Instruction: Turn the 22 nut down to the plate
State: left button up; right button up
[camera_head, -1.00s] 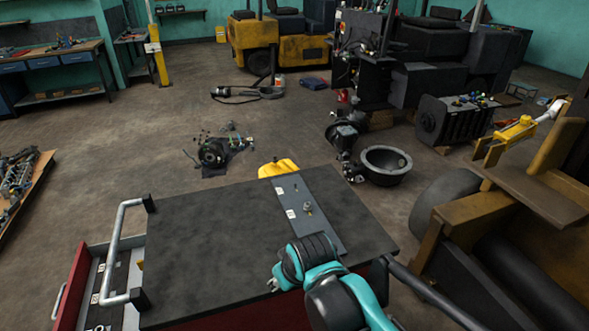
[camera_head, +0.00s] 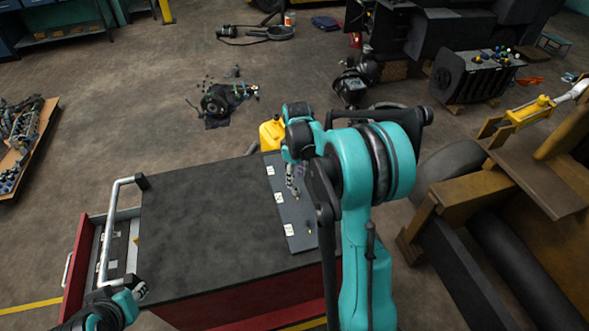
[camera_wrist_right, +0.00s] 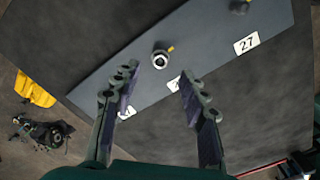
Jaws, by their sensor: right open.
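The grey plate (camera_head: 283,212) lies along the right side of the dark cart top, with several white labels on it. A nut (camera_wrist_right: 160,60) with a yellow mark beside it sits by the middle label, whose number is mostly hidden by a finger; I cannot confirm it is the 22 nut. My right gripper (camera_wrist_right: 158,95) is open and empty above the plate, its fingers apart, with the nut showing beyond the gap between them. It also shows over the plate in the head view (camera_head: 291,182). My left gripper (camera_head: 138,290) is at the lower left by the cart; its jaws are unclear.
A label reading 27 (camera_wrist_right: 246,43) lies near another fastener (camera_wrist_right: 240,6) on the plate. The cart's black top (camera_head: 200,230) is otherwise clear. A metal handle (camera_head: 112,230) and open drawer are at its left. A yellow container (camera_head: 270,134) stands beyond the cart.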

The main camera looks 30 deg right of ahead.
aim_at(296, 190)
notch_tip(296, 190, down, 5)
jog(key=shift+f+b, duration=0.15)
jog(key=shift+b, duration=0.4)
